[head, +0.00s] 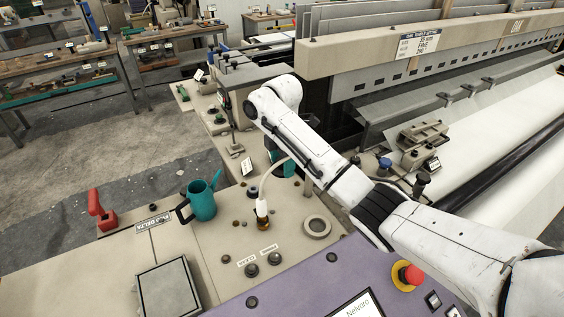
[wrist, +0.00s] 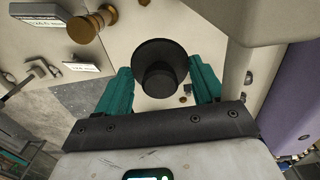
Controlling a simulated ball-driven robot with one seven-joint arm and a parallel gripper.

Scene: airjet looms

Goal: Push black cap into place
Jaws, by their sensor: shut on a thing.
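The black cap (wrist: 160,70) shows in the wrist view as a dark round piece with a wide flange and a narrower end toward the camera. My gripper (wrist: 162,84) has teal fingers, one on each side of the cap, and is shut on it. The cap's far side is hidden, so I cannot tell whether it touches the beige surface beyond. In the head view my white arm reaches over the loom's end. It hides most of the gripper there, and I cannot make out the cap clearly.
On the beige machine top stand a teal watering can (head: 203,203), a white bottle (head: 262,211) with a tube, and a grey ring (head: 317,227). A red lever (head: 97,208) is at left. A red stop button (head: 411,274) sits on the purple panel. A brass-coloured knob (wrist: 92,24) is near the gripper.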

